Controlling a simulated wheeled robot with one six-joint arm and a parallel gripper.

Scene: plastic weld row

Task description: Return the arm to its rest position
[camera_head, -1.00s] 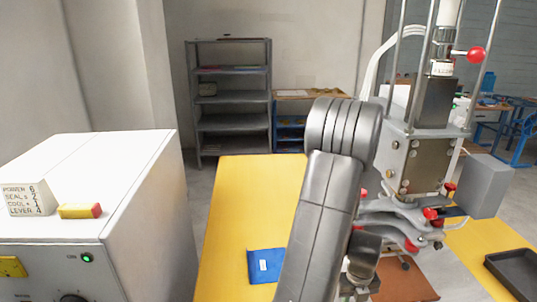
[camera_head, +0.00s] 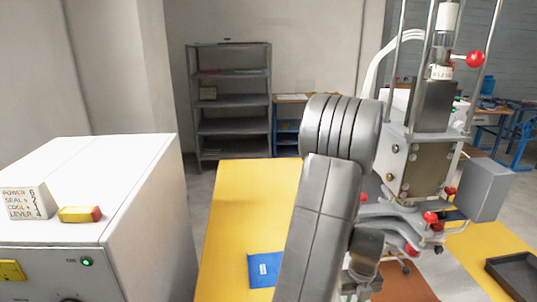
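My arm (camera_head: 325,210) rises from the bottom middle of the head view, a grey link with a thick ribbed joint at its top. It stands in front of the yellow table and close to the left side of the welding press (camera_head: 425,165) in the picture. A wrist part of my arm shows low beside the link, near the brown surface. My gripper's fingers cannot be made out; they are hidden behind the arm or below the frame.
A white cabinet (camera_head: 140,190) with a green light stands at left, bearing a settings block (camera_head: 25,202) and a yellow-red block (camera_head: 80,214). A blue folder (camera_head: 265,269) lies on the yellow table (camera_head: 235,215). A black tray (camera_head: 515,272) is at right. Grey shelves (camera_head: 232,127) stand behind.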

